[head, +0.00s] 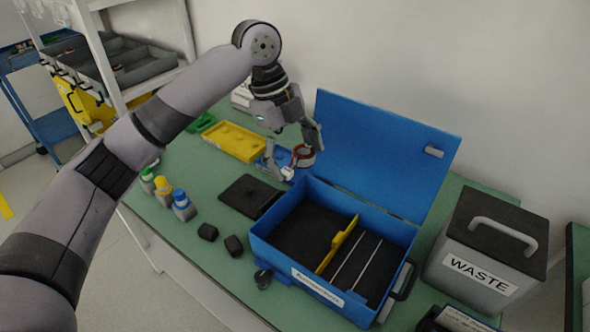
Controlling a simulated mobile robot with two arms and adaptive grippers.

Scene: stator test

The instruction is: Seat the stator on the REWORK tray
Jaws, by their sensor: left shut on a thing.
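The stator (304,151), a small ring with copper-red windings, is between the fingers of my left gripper (297,160). The gripper is shut on it and holds it beside the blue box's raised lid. Below and left of the gripper is a blue tray (263,163), partly hidden by the fingers. A yellow tray (235,143) and a green tray (201,123) lie in line farther left. No REWORK label is readable on any tray. I cannot tell whether the stator touches the blue tray. My right gripper is not in view.
An open blue box (258,237) with a yellow divider stands in front of the gripper. A WASTE bin (455,240) stands at the right. Several small bottles (183,206), a black flat plate (249,197) and two dark blocks (233,246) are on the green table (185,240).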

